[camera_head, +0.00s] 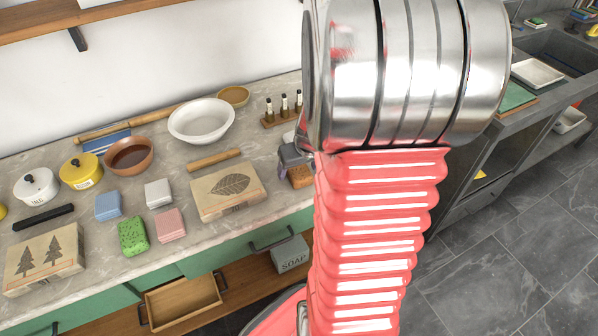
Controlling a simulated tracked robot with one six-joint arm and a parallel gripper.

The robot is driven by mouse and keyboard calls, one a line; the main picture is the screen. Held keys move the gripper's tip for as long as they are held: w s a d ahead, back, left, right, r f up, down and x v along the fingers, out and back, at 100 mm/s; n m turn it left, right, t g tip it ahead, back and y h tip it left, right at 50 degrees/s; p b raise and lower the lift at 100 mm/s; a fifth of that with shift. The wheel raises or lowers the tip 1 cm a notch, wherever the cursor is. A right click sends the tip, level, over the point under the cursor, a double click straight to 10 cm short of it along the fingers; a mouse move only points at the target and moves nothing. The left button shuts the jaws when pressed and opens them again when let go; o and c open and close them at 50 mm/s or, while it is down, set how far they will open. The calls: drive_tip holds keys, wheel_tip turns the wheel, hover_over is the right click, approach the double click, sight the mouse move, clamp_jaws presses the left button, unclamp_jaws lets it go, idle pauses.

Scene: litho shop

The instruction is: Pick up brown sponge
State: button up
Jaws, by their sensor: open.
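A brown sponge (300,177) lies on the grey stone counter, right of the wood block with a leaf on it. My arm hides its right side. My gripper (291,160) shows as a small dark grey piece at the left edge of my arm, just above and behind the sponge in the picture. It is open, with nothing seen between its fingers. Most of it is hidden behind my arm, and I cannot tell whether it touches the sponge.
The leaf wood block (230,190) stands close left of the sponge. A rack of small dark bottles (283,110) and a white bowl (202,121) are behind. A green sponge (132,236) lies farther left. An open drawer (182,304) juts out below.

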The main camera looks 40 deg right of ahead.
sight(299, 170)
drive_tip(key=c, duration=1.1)
drive_tip(key=shift+r, duration=0.1)
drive_tip(key=shift+c, duration=0.2)
wheel_tip(299, 170, up, 10)
drive_tip(key=shift+r, duration=0.2)
drive_tip(key=o, duration=0.4)
drive_tip(key=c, duration=0.3)
